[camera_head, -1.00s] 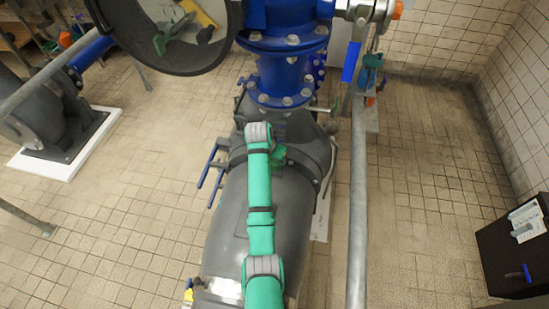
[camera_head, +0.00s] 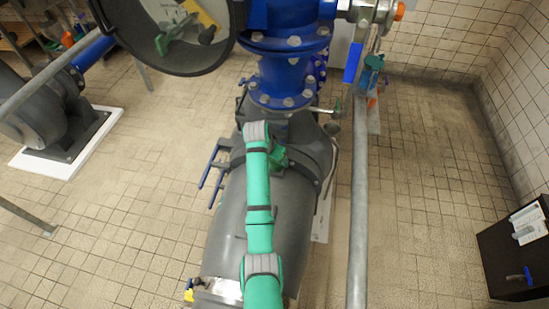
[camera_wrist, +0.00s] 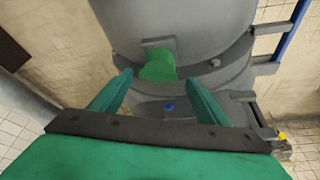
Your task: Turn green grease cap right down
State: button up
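The green grease cap (camera_wrist: 158,65) sticks out from the grey pump housing (camera_wrist: 185,30) in the wrist view, just ahead of my fingertips and in line with the gap. My gripper (camera_wrist: 158,77) is open, with one green finger on each side and nothing held. I cannot tell whether either fingertip touches the cap. In the head view my teal arm reaches over the grey housing (camera_head: 222,235). A small green part shows beside its end, and I cannot tell there whether it is the cap or my gripper.
A blue flanged pipe (camera_head: 287,75) rises just beyond the arm's end. A grey vertical pipe (camera_head: 358,200) stands to the right. Blue handles (camera_head: 212,170) stick out on the housing's left.

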jog(key=shift+s+r, duration=0.1)
jog(key=v, duration=1)
jog(key=shift+r, duration=0.3)
